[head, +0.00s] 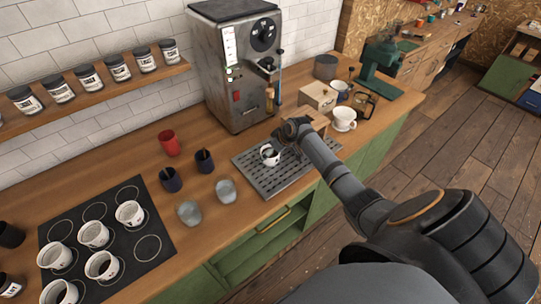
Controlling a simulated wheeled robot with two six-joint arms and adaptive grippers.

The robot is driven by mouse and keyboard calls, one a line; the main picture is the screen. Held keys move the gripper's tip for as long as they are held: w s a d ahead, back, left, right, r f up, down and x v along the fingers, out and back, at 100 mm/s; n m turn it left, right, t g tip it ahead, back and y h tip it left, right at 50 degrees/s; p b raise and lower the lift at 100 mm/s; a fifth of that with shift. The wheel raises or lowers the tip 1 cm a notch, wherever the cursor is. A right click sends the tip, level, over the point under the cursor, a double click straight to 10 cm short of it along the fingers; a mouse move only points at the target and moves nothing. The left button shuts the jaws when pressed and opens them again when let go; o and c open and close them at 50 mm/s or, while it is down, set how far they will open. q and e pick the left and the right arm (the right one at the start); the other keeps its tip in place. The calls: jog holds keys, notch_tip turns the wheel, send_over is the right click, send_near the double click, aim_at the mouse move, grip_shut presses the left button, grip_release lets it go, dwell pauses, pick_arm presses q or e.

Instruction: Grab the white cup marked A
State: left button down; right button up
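A small white cup (269,155) sits at the drip tray (272,181) in front of the coffee machine. Dark shows in its opening, and no letter on it can be read. My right gripper (284,138) reaches in from the right and is right above and beside this cup. Its fingers are too small and overlapped to tell open from shut, or whether they touch the cup. Several other white cups stand on a black mat (85,214) at the left, such as one at the mat's right (130,214). They bear dark marks too small to read. My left gripper is out of view.
The coffee machine (235,75) stands behind the tray. A red cup (169,143), dark blue cups (205,161) and grey cups (225,191) stand left of it. A white cup (344,118) and a wooden box (318,96) are at the right. Jars line a shelf (100,98).

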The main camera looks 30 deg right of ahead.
jog(key=shift+w+a+f, duration=0.15)
jog(key=shift+w+f, duration=0.15)
jog(key=shift+f, duration=0.2)
jog(key=shift+s, duration=0.1)
jog(key=shift+c, duration=0.4)
